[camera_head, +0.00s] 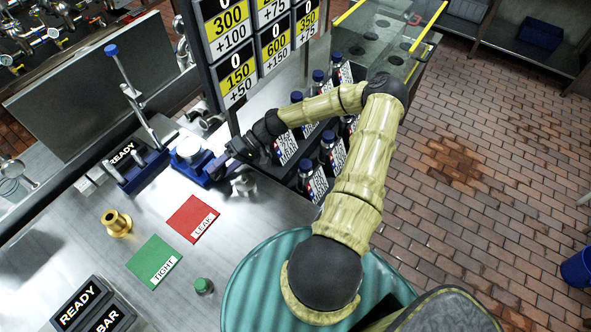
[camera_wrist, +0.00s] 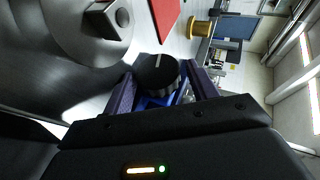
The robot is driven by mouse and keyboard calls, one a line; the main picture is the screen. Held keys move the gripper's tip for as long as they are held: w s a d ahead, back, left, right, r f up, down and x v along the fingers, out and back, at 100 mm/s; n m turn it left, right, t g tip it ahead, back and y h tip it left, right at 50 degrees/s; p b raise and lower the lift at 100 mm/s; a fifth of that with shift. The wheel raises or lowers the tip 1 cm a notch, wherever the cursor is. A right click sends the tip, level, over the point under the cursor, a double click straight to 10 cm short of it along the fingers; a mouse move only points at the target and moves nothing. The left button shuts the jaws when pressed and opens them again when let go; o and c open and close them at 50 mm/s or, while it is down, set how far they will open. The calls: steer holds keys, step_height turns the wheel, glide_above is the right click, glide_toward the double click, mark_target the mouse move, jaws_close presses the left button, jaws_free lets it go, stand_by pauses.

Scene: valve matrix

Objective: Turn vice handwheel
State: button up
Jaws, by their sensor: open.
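The blue vice (camera_head: 195,165) stands on the steel bench and holds a silver round part (camera_head: 189,149). Its handwheel (camera_wrist: 157,70) shows in the wrist view as a dark ribbed knob with a white mark on its face, in front of blue metal. My gripper (camera_head: 216,168) reaches the right side of the vice in the head view and hides the handwheel there. In the wrist view my gripper (camera_wrist: 160,77) is open, with one finger on each side of the handwheel. I cannot tell whether either finger touches it.
A silver fitting (camera_head: 243,182) stands close beside my gripper. A red LEAK card (camera_head: 192,219), a green TIGHT card (camera_head: 154,261) and a brass fitting (camera_head: 116,223) lie on the bench. A blue-handled lever stand (camera_head: 137,150) is left of the vice. Labelled bottles (camera_head: 312,178) stand beyond my arm.

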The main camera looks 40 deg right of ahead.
mark_target(217, 172)
steer(key=shift+r+n+h+p, duration=0.15)
steer(key=shift+h+p, duration=0.35)
steer(key=shift+h, duration=0.1)
steer(key=shift+r+n+h+p, duration=0.1)
steer(key=shift+n+h+p, duration=0.05)
steer(key=shift+h+p, duration=0.4)
steer(key=t+h, duration=0.1)
steer(key=h, duration=0.2)
steer(key=shift+a+n+p, duration=0.15)
steer(key=shift+n+p, duration=0.15)
steer(key=shift+p, duration=0.05)
steer(key=shift+s+a+r+n+t+h+b, duration=0.15)
steer(key=shift+h+b, duration=0.25)
steer(key=shift+h, duration=0.4)
steer(key=shift+a+f+n+t+h+b, duration=0.1)
steer(key=shift+a+n+t+h+b, duration=0.25)
steer(key=shift+h, duration=0.5)
steer(key=shift+s+a+r+n+t+h+b, duration=0.1)
steer(key=shift+h+b, duration=0.4)
steer(key=shift+h, duration=0.3)
steer(key=shift+a+n+t+h, duration=0.2)
steer(key=shift+t+h, duration=0.1)
steer(key=shift+h, duration=0.55)
steer(key=shift+a+n+t+h, duration=0.1)
steer(key=shift+n+t+h, duration=0.15)
steer(key=shift+h, duration=0.6)
